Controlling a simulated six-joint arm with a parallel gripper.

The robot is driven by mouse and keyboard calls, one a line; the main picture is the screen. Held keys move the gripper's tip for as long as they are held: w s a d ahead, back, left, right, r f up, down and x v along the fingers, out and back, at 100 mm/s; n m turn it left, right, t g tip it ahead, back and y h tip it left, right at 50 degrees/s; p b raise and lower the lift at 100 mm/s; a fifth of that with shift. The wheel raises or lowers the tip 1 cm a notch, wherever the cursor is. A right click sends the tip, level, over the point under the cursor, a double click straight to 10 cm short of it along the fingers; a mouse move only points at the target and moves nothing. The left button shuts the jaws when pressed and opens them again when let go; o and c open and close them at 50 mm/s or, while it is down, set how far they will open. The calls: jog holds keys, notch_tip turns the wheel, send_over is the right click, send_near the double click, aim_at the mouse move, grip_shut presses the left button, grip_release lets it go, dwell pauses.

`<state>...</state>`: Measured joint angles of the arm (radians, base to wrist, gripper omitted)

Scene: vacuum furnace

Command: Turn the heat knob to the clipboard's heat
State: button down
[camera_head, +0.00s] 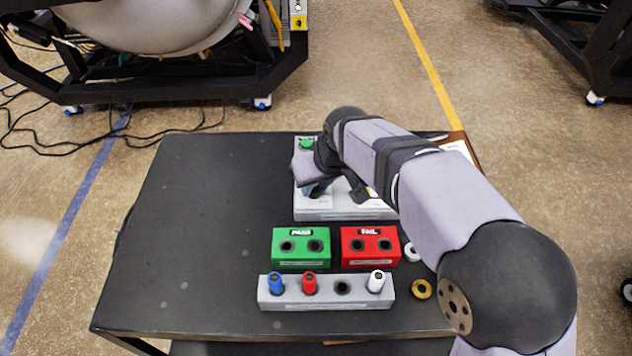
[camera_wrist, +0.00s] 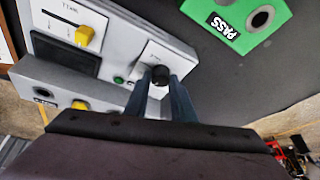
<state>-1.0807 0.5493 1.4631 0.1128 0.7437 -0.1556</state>
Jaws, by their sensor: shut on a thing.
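The grey control box (camera_head: 330,215) stands at the back of the table, partly hidden by my arm; it also shows in the wrist view (camera_wrist: 65,82). My gripper (camera_wrist: 160,85) is shut on a black knob (camera_wrist: 160,74) on a white plate of that box. The knob's label and pointer cannot be read. In the head view my gripper (camera_head: 318,188) is over the left part of the box. The clipboard (camera_head: 460,146) lies behind my arm at the back right, mostly hidden; its writing is not legible.
A yellow slider (camera_wrist: 85,36) and a small green light (camera_wrist: 118,79) are on the box. A green button (camera_head: 306,144) sits at its back left. In front are the green PASS block (camera_head: 300,262), red FAIL block (camera_head: 370,261) and grey holder (camera_head: 325,304). The table's left side is clear.

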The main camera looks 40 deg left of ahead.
jog(key=m+t, duration=0.1)
jog(key=m, duration=0.1)
jog(key=m+h, duration=0.1)
jog(key=m, duration=0.2)
jog(key=shift+s+a+m+t, duration=0.2)
jog(key=shift+m+t, duration=0.1)
jog(key=shift+t, duration=0.1)
jog(key=m+h, duration=0.1)
jog(key=m, duration=0.1)
jog(key=m+t+h, duration=0.1)
jog(key=m, duration=0.2)
jog(key=shift+b, duration=0.4)
jog(key=shift+m, duration=0.3)
jog(key=c, duration=1.5)
grip_release()
jog(key=shift+b+v, duration=0.85)
jog(key=shift+v, duration=2.9)
